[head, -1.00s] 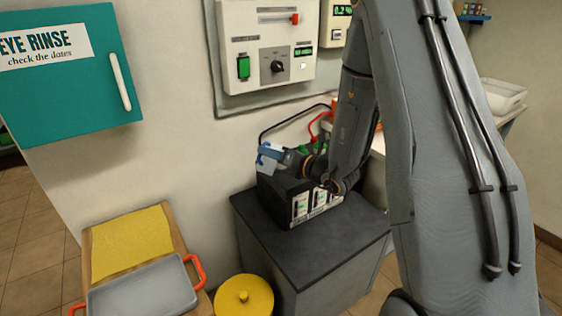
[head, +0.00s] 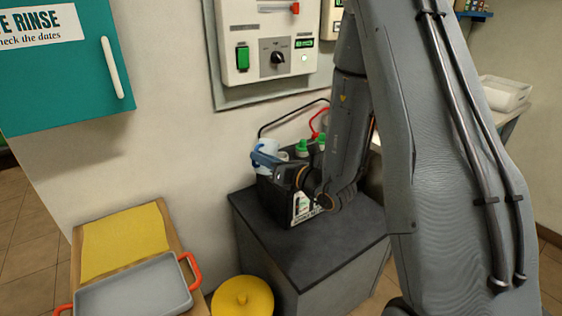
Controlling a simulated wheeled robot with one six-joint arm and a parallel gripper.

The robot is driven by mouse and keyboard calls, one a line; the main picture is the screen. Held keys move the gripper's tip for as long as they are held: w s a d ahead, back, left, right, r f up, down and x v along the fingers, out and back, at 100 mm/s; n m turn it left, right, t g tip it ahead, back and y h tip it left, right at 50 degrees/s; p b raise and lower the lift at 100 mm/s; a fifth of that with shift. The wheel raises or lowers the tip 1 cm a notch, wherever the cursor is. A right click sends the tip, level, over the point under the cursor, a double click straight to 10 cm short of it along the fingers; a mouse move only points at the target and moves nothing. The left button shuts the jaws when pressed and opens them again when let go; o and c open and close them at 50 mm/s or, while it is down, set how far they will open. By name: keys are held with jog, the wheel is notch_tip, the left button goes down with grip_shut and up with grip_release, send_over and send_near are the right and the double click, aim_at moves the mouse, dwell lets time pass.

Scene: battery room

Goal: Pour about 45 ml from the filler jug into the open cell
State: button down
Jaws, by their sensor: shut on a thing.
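The filler jug (head: 267,146) is a small pale, see-through vessel with a blue handle, above the left end of the black battery (head: 268,190). My gripper (head: 264,160) is shut on the jug's blue handle. The jug looks close to upright. The battery stands on a dark grey cabinet (head: 290,250) and has green caps (head: 302,146) on top. My wrist and forearm hide much of the battery's front and right side. I cannot see the open cell or the liquid level.
A charger panel (head: 268,45) hangs on the wall behind, with black and red cables running down. A teal eye-rinse box (head: 60,80) is at upper left. A grey tray with orange handles (head: 135,290), a yellow cloth (head: 125,243) and a yellow round lid (head: 243,296) are lower left. The cabinet's front top is clear.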

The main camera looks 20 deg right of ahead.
jog(key=shift+s+a+f+n+t+b, duration=0.15)
jog(key=shift+s+a+f+n+b, duration=0.3)
jog(key=shift+n+b, duration=0.45)
jog(key=shift+s+a+f+n+t+b, duration=0.1)
jog(key=shift+a+f+n+t+b, duration=0.15)
jog(key=shift+f+n+b, duration=0.6)
jog(key=shift+s+a+f+n+t+b, duration=0.1)
jog(key=shift+s+a+f+n+b, duration=0.3)
jog(key=shift+b, duration=0.8)
jog(key=shift+w+r+p, duration=0.1)
jog(key=shift+r+p, duration=1.75)
jog(key=shift+r, duration=0.7)
